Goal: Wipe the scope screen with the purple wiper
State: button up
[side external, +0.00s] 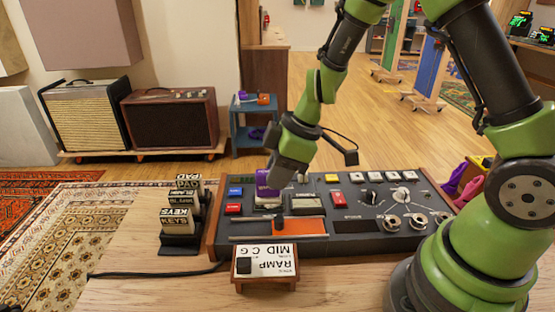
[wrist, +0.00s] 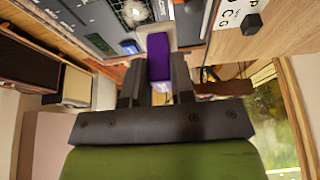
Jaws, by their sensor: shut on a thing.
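My gripper (side external: 276,174) is shut on the purple wiper (side external: 263,184), over the left part of the control console (side external: 330,240). In the wrist view the purple wiper (wrist: 158,58) stands out between the two dark fingers of my gripper (wrist: 157,80). A small pale panel (side external: 268,206) shows just below the wiper on the console; it is partly covered, and I cannot tell whether it is the scope screen or whether the wiper touches it. A speckled round face (wrist: 133,12) shows on the console at the top of the wrist view.
A card rack (side external: 180,222) stands left of the console. A small stand with a lettered card (side external: 265,262) is in front. Buttons, knobs and an orange panel (side external: 298,227) crowd the console top. Bare wooden table (side external: 150,285) lies at the front left.

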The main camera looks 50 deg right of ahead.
aim_at(277, 194)
jog(key=shift+f, duration=0.85)
notch_tip(277, 194, down, 2)
jog(key=shift+s, duration=0.1)
jog(key=shift+w+d, duration=0.5)
jog(key=shift+w, duration=0.15)
jog(key=shift+c, duration=0.3)
jog(key=shift+w+d+f, duration=0.25)
jog(key=shift+w+d, duration=0.25)
jog(key=shift+d, duration=0.05)
jog(key=shift+w+d, duration=0.95)
jog(key=shift+s+a+r, duration=0.15)
jog(key=shift+s+a, duration=1.85)
jog(key=shift+a, duration=0.1)
jog(key=shift+d+r, duration=0.1)
jog(key=shift+r, duration=3.95)
jog(key=shift+f, duration=0.1)
